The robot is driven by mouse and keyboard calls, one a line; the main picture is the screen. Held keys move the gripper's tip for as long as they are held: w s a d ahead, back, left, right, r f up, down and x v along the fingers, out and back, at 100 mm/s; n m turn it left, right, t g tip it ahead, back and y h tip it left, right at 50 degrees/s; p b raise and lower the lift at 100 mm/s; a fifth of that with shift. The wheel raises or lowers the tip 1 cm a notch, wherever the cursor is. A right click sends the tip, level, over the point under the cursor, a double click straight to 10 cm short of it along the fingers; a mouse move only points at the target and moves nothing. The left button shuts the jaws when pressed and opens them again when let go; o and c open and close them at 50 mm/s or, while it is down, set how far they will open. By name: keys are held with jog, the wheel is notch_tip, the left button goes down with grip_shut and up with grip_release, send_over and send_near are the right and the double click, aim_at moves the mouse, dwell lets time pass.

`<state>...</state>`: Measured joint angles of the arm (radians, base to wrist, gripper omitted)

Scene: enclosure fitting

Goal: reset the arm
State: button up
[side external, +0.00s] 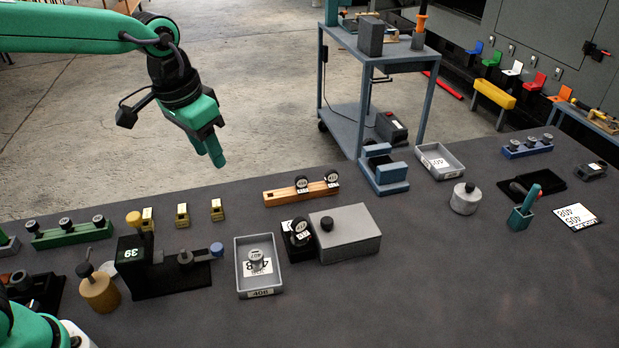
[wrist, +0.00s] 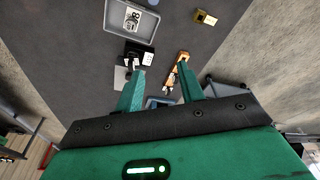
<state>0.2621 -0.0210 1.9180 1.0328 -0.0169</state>
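My arm reaches in from the upper left of the side external view. My gripper (side external: 210,152) hangs in the air above the back edge of the work table (side external: 400,280), its fingers pointing down. In the wrist view my gripper's (wrist: 160,82) two green fingers stand apart with nothing held between them. Past the fingertips, a wooden rail (wrist: 182,58) and a black block with a white label (wrist: 141,50) lie well below.
A grey tray (side external: 241,287) holds a round knob and a label. A grey box (side external: 357,248), the wooden rail (side external: 290,195), several yellow blocks (side external: 182,216) and a black fixture marked 39 (side external: 130,268) stand nearby. The table's front right is clear.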

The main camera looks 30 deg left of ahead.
jog(key=s+a+r+n+t, duration=0.1)
jog(key=s+a, duration=0.5)
jog(key=s, duration=0.2)
jog(key=shift+s+a+r+t, duration=0.25)
jog(key=shift+a+r+t, duration=0.05)
jog(key=shift+r+t, duration=0.1)
jog(key=shift+n+t+y, duration=0.3)
jog(key=shift+n+t, duration=0.4)
jog(key=shift+n, duration=0.2)
jog(key=s+a, duration=0.1)
jog(key=s, duration=0.1)
jog(key=s+a+f, duration=0.1)
jog(key=s, duration=0.2)
jog(key=s+a+f, duration=0.1)
jog(key=s, duration=0.1)
jog(key=shift+s+a+f, duration=0.1)
jog(key=shift+s+a, duration=0.05)
jog(key=shift+a, duration=0.15)
